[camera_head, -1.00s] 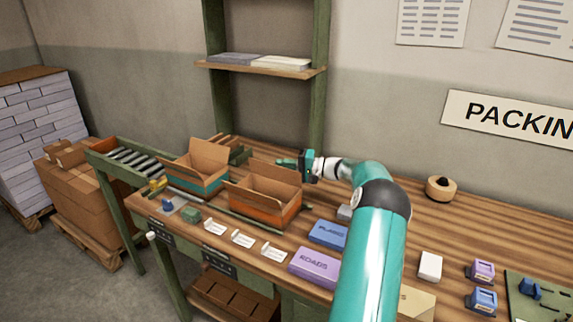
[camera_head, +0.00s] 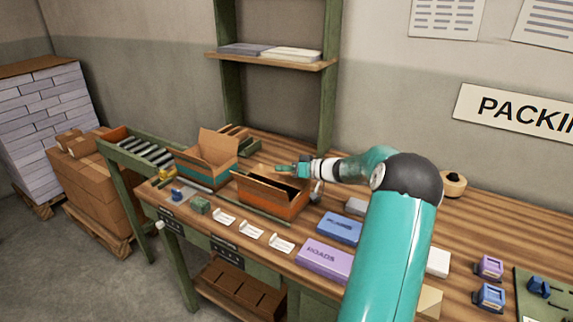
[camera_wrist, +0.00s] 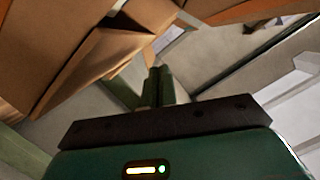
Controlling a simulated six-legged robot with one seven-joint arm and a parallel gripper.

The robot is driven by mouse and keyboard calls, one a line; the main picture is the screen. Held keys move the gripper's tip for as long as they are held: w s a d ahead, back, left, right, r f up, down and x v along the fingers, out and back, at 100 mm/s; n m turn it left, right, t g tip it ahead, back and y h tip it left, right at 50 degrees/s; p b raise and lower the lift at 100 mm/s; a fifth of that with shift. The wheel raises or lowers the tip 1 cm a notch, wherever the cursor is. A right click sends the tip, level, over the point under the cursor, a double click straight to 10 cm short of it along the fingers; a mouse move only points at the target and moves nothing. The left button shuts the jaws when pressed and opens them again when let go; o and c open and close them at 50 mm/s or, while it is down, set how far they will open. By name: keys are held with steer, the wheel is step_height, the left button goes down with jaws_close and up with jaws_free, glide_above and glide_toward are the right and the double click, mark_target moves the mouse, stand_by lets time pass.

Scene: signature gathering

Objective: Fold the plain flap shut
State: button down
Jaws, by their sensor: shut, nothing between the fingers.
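The orange-banded cardboard box (camera_head: 268,210) stands on the bench with a dark gap showing in its top. A plain brown flap (camera_head: 262,188) slopes along its near side. The tall rear panel no longer stands up clearly, and my arm partly hides that area. My gripper (camera_head: 280,168) is shut and empty, just above the box's rear edge, pointing left. In the wrist view its green fingers (camera_wrist: 158,85) are together, with brown cardboard panels (camera_wrist: 85,65) close on the upper left. I cannot tell whether they touch.
A teal-banded box (camera_head: 205,165) with raised flaps stands left of the orange one, by a roller conveyor (camera_head: 145,150). White cards, a blue box (camera_head: 340,228) and a purple box (camera_head: 323,258) lie in front. A shelf post rises behind.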

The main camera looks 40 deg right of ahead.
mark_target(281, 183)
steer(key=f+n, duration=0.1)
steer(key=a+f+n+h, duration=0.1)
steer(key=n, duration=0.1)
steer(key=shift+s+a, duration=0.2)
steer(key=shift+a+f, duration=0.15)
steer(key=shift+f, duration=0.15)
steer(key=shift+f, duration=0.15)
stand_by(0.5)
